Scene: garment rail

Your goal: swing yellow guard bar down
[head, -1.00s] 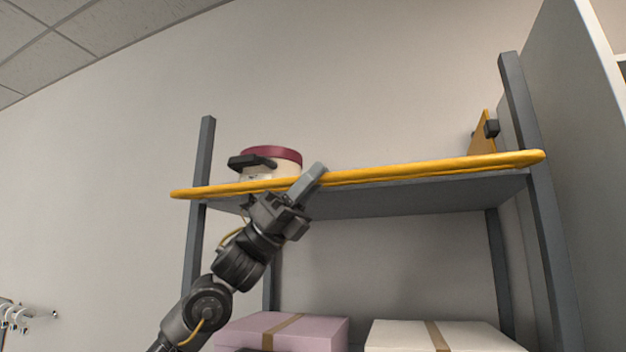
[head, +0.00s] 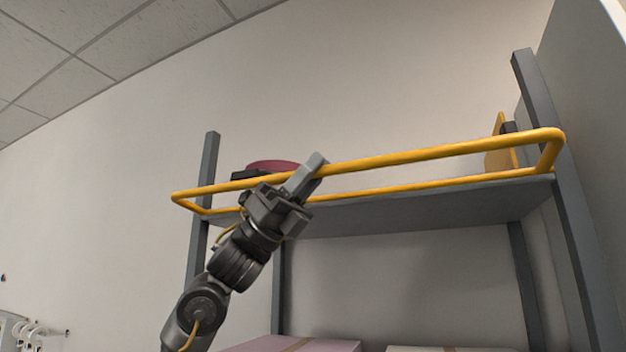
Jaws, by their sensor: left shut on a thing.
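The yellow guard bar (head: 430,153) is a long tubular loop across the front of the upper shelf (head: 420,207). Its near rail stands out in front of and above its rear rail, joined by a short side piece at each end. My left gripper (head: 310,172) is shut on the near rail, left of its middle. The jaws hide a short stretch of the rail. My right gripper is not in view.
A round dark-red-topped container (head: 272,165) sits on the shelf behind the bar, partly hidden. Grey posts (head: 563,190) flank the shelf. A pink box (head: 300,345) and a pale box (head: 450,349) show at the bottom edge. A yellow plate (head: 499,150) stands at the right.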

